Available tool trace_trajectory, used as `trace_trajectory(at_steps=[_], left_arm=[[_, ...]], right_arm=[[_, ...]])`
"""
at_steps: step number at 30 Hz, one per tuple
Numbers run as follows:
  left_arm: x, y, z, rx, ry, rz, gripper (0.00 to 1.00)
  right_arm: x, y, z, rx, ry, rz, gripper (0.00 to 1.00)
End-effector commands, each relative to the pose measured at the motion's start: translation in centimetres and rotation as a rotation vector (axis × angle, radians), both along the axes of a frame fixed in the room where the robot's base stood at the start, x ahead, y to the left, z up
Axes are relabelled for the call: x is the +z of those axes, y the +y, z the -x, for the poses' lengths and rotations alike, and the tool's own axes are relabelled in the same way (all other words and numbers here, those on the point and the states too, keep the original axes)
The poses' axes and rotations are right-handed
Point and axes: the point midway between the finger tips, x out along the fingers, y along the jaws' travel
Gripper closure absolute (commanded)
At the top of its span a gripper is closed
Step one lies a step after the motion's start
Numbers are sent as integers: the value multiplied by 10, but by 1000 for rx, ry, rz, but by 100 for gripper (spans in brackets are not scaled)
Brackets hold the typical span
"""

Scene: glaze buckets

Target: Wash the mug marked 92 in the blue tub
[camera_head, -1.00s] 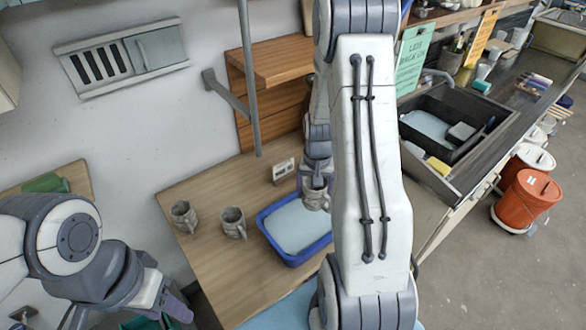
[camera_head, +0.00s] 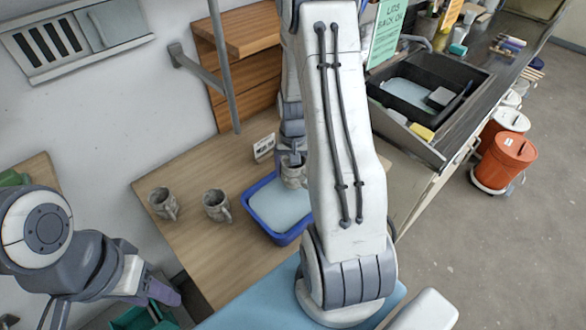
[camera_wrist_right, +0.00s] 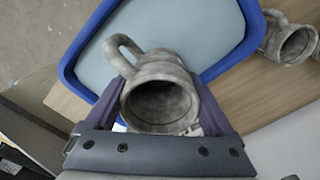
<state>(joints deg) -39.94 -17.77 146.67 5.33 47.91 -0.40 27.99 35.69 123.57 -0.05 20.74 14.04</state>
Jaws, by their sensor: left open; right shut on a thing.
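A grey stone-textured mug (camera_head: 293,178) is in my right gripper (camera_head: 292,158), at the far right side of the blue tub (camera_head: 268,233). The wrist view shows this mug (camera_wrist_right: 160,100) between the two fingers of my right gripper (camera_wrist_right: 163,103), its mouth facing the camera and its handle toward the upper left. It overlaps the tub's near rim there; its height above the tub is hard to tell. The tub holds pale liquid. Two similar mugs (camera_head: 163,203) (camera_head: 215,205) stand left of the tub. I cannot read any number. My left gripper (camera_head: 160,300) is open, away at lower left.
A small card (camera_head: 264,147) stands behind the tub on the wooden table (camera_head: 190,250). A wooden shelf (camera_head: 245,80) and a metal post rise behind. A dark sink (camera_head: 440,75) and orange buckets (camera_head: 505,160) are to the right. My right arm hides part of the table.

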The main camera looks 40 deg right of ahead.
Motion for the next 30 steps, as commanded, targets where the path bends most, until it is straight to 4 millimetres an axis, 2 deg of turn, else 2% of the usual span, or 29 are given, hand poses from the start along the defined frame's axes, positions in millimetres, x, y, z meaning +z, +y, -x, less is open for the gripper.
trace_trajectory(at_steps=[5,17,30], left_arm=[[-11,0,0,0,0,0,50],[-12,0,0,2,0,0,50],[-32,0,0,5,0,0,50]], right_arm=[[-14,-1,0,-2,0,0,90],[-15,-1,0,-2,-1,1,90],[-41,-1,0,-2,-1,1,90]])
